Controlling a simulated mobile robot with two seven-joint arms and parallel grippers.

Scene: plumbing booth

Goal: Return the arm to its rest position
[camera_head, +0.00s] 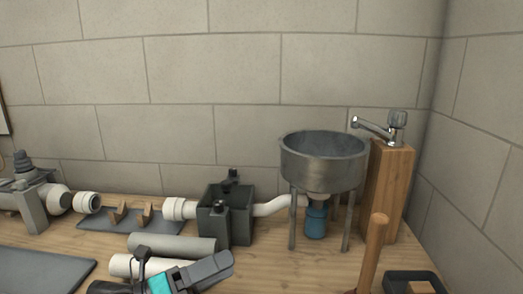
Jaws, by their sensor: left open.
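My left gripper (182,270) shows at the bottom of the head view, in front of the loose pipes. It is open, and nothing shows held in it. A grey pipe (175,246) lies just behind it, and a white pipe (122,264) lies beside it, partly covered by my arm. I cannot tell whether the gripper touches either pipe. My right gripper is not in view.
A metal basin (322,165) stands on legs above a blue container (315,222). A tap (380,128) sits on a wooden block (390,190). A dark box (226,217) joins white pipes. An upright wooden rod (373,250) and dark tray (398,284) stand right.

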